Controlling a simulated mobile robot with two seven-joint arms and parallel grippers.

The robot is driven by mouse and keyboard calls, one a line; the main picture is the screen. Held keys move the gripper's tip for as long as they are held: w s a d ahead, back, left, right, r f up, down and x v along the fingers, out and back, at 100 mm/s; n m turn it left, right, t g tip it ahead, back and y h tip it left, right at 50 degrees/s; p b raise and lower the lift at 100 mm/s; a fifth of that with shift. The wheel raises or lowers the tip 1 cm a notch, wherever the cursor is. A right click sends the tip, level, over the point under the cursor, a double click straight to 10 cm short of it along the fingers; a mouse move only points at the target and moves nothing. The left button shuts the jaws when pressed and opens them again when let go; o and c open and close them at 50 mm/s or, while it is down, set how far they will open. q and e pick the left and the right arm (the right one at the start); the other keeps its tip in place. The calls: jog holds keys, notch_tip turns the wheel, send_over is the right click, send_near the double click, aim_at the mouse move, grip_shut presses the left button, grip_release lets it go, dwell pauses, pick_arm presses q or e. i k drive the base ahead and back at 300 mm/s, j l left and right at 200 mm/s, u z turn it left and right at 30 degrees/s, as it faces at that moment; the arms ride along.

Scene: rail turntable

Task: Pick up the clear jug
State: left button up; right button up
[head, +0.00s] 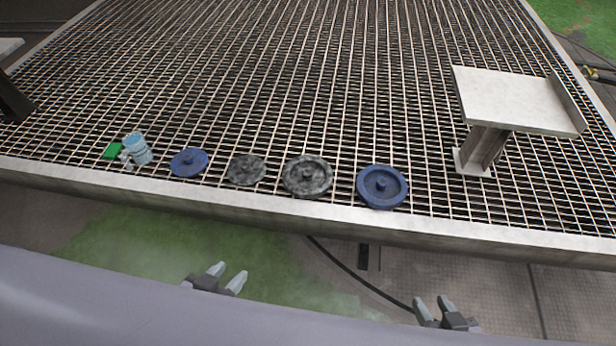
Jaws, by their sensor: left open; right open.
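A small clear, light-blue jug (138,146) stands on the metal grating at the left, near its front edge. It looks slightly tilted in this view, and its handle cannot be made out. My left gripper (227,274) is open and empty, in front of the grating edge and to the right of the jug. My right gripper (432,302) is open and empty, further right, also in front of the grating edge. Both are well apart from the jug.
A green block (112,151) and a small whitish item (126,161) sit close beside the jug. Several round lids, such as a blue one (189,162), lie to its right. A raised beam (300,209) edges the grating. A pale stand (515,100) is at right. The grating behind is clear.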

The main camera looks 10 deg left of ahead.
aim_at(136, 145)
jog(key=u, duration=1)
jog(key=k+j, duration=0.05)
jog(key=j, duration=0.05)
